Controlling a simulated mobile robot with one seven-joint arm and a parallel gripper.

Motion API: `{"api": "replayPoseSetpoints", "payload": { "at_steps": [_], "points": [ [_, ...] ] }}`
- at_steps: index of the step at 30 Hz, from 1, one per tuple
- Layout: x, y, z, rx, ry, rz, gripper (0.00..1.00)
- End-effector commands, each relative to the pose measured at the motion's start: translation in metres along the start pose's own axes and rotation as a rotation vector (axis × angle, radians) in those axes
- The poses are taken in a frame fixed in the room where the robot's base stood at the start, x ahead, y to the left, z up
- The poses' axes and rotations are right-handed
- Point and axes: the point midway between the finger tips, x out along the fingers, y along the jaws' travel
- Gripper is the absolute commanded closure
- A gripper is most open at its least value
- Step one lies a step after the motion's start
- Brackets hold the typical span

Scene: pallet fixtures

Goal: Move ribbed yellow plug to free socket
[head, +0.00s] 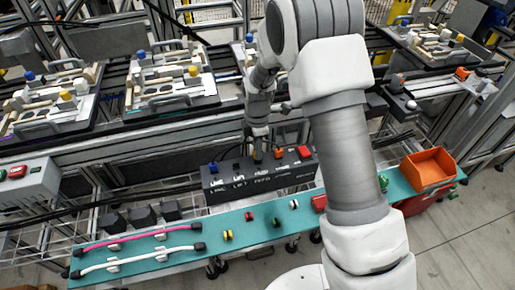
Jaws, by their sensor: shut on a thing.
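My gripper (257,147) points down over the dark socket block (250,188). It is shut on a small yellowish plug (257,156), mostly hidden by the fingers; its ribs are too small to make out. The plug is at the block's top, near the middle of the row. I cannot tell whether it is seated in a socket or just above one. The block carries white lettering on its front. A blue plug (213,166) stands at its left end, and orange-red pieces (304,151) stand at its right. Which socket is free cannot be told.
A teal shelf (160,262) in front holds pink and white cables (135,238), small coloured connectors, including a yellow one (228,235), and an orange bin (430,168) at right. A grey button box (25,185) stands left. Trays with fixtures (168,80) lie behind. My arm hides the right middle.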

Motion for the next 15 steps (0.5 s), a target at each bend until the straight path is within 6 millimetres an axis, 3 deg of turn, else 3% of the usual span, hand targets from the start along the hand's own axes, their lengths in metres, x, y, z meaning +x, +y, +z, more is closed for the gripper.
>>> {"api": "replayPoseSetpoints", "payload": {
  "at_steps": [15],
  "points": [
    [0.0068, 0.0000, 0.0000, 0.000, 0.000, 0.000, 1.00]
  ]
}}
